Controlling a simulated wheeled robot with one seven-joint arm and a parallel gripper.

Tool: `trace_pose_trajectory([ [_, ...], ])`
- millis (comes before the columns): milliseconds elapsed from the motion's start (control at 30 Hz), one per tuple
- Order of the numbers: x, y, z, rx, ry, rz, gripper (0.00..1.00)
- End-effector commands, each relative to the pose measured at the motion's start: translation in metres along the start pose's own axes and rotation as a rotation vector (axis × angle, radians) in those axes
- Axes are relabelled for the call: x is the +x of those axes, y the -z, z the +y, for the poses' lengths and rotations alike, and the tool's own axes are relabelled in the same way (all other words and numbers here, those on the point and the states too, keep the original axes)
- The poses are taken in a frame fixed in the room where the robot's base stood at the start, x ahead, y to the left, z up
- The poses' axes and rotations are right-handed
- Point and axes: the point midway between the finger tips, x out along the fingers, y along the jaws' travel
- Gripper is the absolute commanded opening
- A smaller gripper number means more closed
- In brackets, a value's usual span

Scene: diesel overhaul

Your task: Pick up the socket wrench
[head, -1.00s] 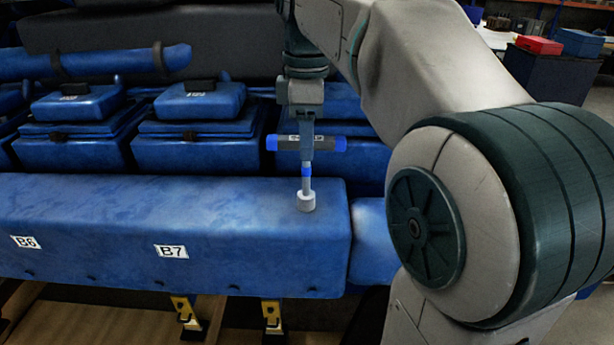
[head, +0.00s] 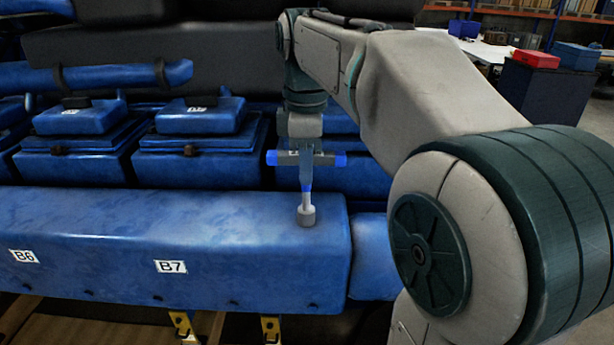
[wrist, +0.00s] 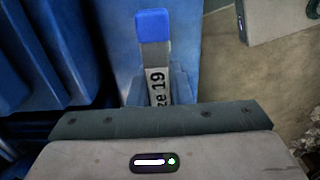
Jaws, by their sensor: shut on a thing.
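The socket wrench (head: 306,215) is a grey T-shaped tool with a dark cross handle with blue ends, a slim shaft and a pale round socket at the bottom. It is upright, socket down, over the top of the long blue block marked B7 (head: 250,240); I cannot tell whether the socket touches it. My gripper (head: 306,170) is shut on the wrench at its handle, pointing down. In the wrist view, one arm of the handle (wrist: 154,60) shows a blue tip and a label ending in "ze 19". The gripped part is mostly hidden.
Blue engine covers (head: 200,160) stand behind the block, with a blue pipe (head: 110,76) above. Yellow brackets (head: 271,328) are below the block. A dark cabinet (head: 545,98) with a red box (head: 536,58) stands at the back right.

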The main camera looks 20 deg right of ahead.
Motion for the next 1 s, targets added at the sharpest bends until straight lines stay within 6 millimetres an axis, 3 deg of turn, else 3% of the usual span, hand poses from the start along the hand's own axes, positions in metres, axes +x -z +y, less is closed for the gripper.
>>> trace_pose_trajectory([
  [233, -0.017, 0.0, 0.001, 0.0, -0.004, 0.001, 0.0],
  [400, -0.044, 0.0, 0.001, 0.0, -0.005, 0.002, 0.0],
  [700, -0.083, -0.07, -0.016, 0.006, -0.004, 0.001, 0.0],
  [1000, -0.107, -0.108, -0.025, 0.002, -0.002, 0.001, 0.0],
])
